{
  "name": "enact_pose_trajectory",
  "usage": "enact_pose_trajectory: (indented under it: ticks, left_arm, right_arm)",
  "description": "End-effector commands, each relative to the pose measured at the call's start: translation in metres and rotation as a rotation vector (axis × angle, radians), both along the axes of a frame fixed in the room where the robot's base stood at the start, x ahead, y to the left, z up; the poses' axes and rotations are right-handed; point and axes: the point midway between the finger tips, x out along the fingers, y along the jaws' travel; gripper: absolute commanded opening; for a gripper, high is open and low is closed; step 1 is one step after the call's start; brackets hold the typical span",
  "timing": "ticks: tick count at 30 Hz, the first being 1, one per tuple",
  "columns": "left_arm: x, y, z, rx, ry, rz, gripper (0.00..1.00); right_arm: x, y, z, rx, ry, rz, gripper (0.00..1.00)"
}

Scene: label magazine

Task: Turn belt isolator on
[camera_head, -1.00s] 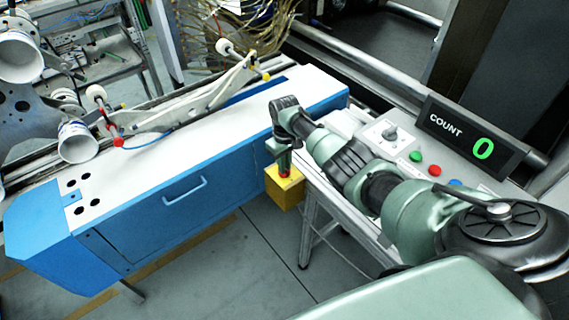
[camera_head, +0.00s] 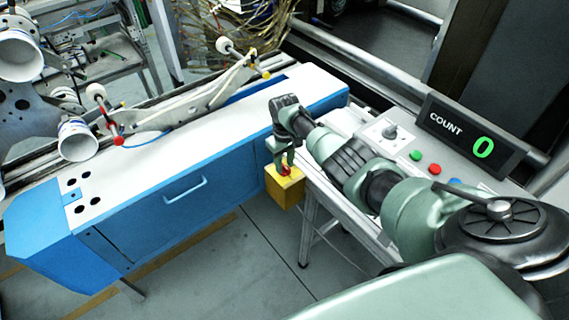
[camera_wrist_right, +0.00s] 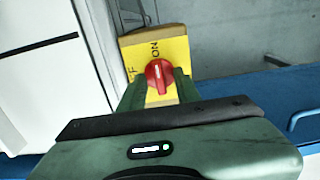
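The belt isolator is a yellow box (camera_head: 283,190) at the right end of the blue cabinet, with a red rotary knob (camera_wrist_right: 159,76) on its face. In the right wrist view, ON is printed above the knob and part of OFF shows at its left. The knob's pale mark stands nearly upright, toward ON. My right gripper (camera_head: 286,167) is at the box's top face. Its fingers are apart, one on each side of the knob; I cannot tell if they touch it. My left gripper is not in view.
The blue cabinet (camera_head: 180,215) with a white top lies left of the box. A control panel with a grey selector (camera_head: 390,132), green button (camera_head: 416,155) and red button (camera_head: 435,169) lies right, beside my right arm. The count display (camera_head: 470,135) reads 0.

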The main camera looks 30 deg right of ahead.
Motion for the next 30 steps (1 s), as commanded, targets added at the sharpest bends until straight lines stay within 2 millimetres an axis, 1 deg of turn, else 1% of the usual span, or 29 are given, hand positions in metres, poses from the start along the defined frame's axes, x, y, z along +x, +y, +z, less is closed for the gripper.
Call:
enact_pose_trajectory:
  ticks: [4, 6, 12, 15, 20, 30]
  left_arm:
    - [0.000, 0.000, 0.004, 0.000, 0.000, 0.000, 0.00]
    - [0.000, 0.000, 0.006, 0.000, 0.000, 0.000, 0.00]
    - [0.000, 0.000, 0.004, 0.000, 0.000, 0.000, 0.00]
    - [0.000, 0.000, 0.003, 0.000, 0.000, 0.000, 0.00]
    - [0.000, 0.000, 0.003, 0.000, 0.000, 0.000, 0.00]
    - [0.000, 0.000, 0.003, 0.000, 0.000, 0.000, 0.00]
  right_arm:
    - [0.001, 0.000, 0.016, -0.001, -0.003, 0.001, 0.33]
    - [0.001, 0.000, 0.027, -0.001, -0.004, 0.002, 0.33]
    - [0.001, 0.000, 0.057, 0.000, -0.002, 0.001, 0.33]
    - [0.001, 0.000, 0.068, 0.001, -0.001, 0.000, 0.33]
    - [0.000, 0.000, 0.076, 0.001, 0.001, -0.001, 0.33]
    - [0.000, 0.000, 0.076, 0.001, 0.001, -0.001, 0.33]
